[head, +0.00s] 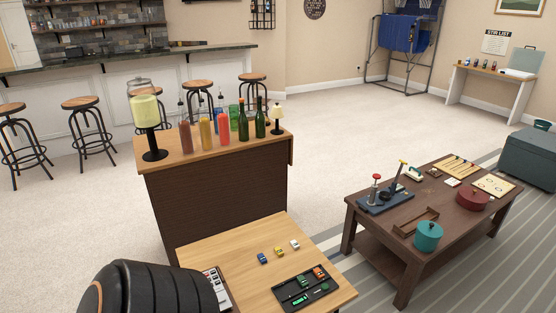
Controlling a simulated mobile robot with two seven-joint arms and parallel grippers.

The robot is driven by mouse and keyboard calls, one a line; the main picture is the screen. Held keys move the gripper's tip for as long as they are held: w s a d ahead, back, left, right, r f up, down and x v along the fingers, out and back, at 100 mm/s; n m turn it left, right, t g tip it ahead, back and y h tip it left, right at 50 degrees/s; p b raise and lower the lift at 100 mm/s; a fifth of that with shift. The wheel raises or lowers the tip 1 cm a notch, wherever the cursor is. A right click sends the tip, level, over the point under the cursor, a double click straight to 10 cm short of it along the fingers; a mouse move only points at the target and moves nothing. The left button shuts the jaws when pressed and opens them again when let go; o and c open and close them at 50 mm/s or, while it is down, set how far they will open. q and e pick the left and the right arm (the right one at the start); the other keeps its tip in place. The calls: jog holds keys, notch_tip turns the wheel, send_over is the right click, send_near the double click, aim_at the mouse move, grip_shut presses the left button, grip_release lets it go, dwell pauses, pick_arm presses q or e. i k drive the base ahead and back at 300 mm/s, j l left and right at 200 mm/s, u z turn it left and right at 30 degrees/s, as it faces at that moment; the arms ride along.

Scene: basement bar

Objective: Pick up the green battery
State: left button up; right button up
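A black compartment tray (283,292) lies near the front right of the light wooden table, at the bottom of the head view. A small bright green piece (300,299), which looks like the green battery, lies in its front left part. A darker green piece (303,281) and an orange piece (319,272) are in compartments behind it. They are too small to identify surely. Neither of my grippers is in view.
Small blue (262,258), yellow (278,252) and white (295,244) items stand behind the tray on the wooden table (215,246). A dark ribbed rounded object (150,288) blocks the lower left. A cabinet (215,205) with bottles stands behind; a cluttered coffee table (385,228) is right.

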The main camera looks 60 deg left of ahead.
aim_at(301, 280)
jog(key=i+u, duration=0.2)
jog(key=u, duration=0.25)
jog(key=i+u, duration=0.2)
jog(key=u, duration=0.25)
jog(key=i+l+u, duration=0.1)
jog(key=u, duration=0.35)
jog(key=i+u, duration=0.2)
jog(key=u, duration=0.25)
jog(key=i+l+u, duration=0.1)
jog(key=u, duration=0.3)
jog(key=i+l+u, duration=0.2)
jog(key=u, duration=0.25)
jog(key=i+l+u, duration=0.25)
jog(key=i, duration=0.05)
